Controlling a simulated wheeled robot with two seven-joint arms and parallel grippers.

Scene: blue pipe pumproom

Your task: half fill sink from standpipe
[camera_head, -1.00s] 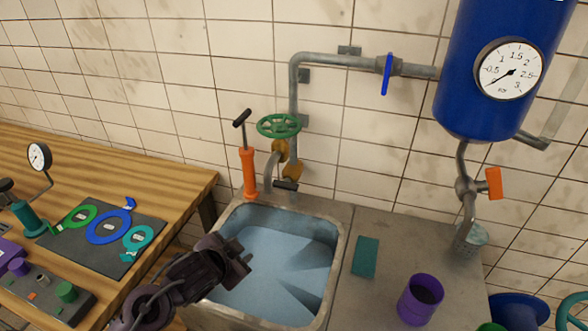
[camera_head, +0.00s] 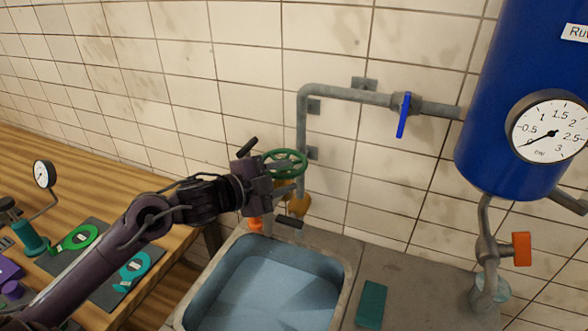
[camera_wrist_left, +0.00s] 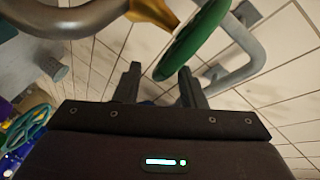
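The grey standpipe (camera_head: 302,130) runs along the tiled wall behind the sink (camera_head: 346,279). It has a green handwheel (camera_head: 297,160), a brass-coloured fitting (camera_head: 299,206) and a blue lever (camera_head: 403,118) hanging down from its upper run. The sink's inside looks blue; I cannot tell the water level. My left gripper (camera_head: 270,182) is beside the handwheel, in front of its left part. In the left wrist view, its two fingers (camera_wrist_left: 160,84) stand apart with the green wheel rim (camera_wrist_left: 192,45) just ahead, partly between the tips. Contact is unclear. My right gripper is out of view.
A blue tank (camera_head: 500,130) with a gauge (camera_head: 549,131) hangs at the right. A teal sponge (camera_head: 371,303) lies on the counter. A wooden bench (camera_head: 105,180) stands left.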

